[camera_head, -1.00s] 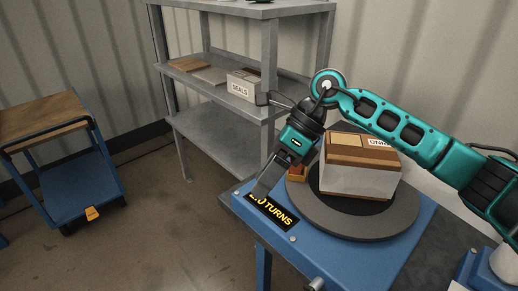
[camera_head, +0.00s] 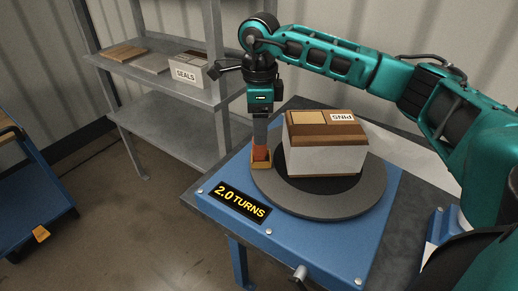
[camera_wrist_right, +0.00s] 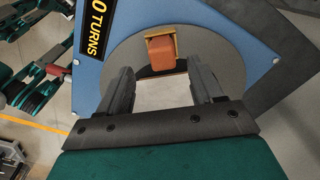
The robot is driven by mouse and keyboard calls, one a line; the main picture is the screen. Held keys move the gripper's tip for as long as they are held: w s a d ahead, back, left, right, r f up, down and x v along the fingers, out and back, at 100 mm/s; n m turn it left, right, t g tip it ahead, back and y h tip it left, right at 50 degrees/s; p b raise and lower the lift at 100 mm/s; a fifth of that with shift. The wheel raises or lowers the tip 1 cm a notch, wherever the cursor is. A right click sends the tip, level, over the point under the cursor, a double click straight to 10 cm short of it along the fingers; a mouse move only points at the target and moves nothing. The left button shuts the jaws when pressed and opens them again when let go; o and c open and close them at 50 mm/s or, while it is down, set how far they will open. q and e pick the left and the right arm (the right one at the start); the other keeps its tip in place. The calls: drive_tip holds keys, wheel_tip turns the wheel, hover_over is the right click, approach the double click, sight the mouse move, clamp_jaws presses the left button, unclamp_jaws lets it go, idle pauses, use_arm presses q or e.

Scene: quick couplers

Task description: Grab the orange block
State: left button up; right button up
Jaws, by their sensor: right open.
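The orange block (camera_head: 261,153) sits in a small tan holder (camera_head: 261,166) at the left rim of the dark round turntable (camera_head: 330,207), beside the white box. In the right wrist view the orange block (camera_wrist_right: 160,54) shows ahead of the fingertips, against its tan holder. My left gripper is not in view.
A white and brown box labelled PINS (camera_head: 325,155) stands on the turntable, close right of the gripper. The blue base (camera_head: 340,245) carries a "2.0 TURNS" label (camera_head: 240,202). A grey shelf (camera_head: 160,75) stands behind, and a blue cart (camera_head: 40,205) at left.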

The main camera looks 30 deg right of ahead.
sight(259, 151)
wheel_tip(259, 151, down, 5)
drive_tip(key=shift+w+d+f, duration=0.1)
drive_tip(key=shift+w+f, duration=0.05)
drive_tip(key=c, duration=1.1)
drive_tip(key=shift+c, duration=0.2)
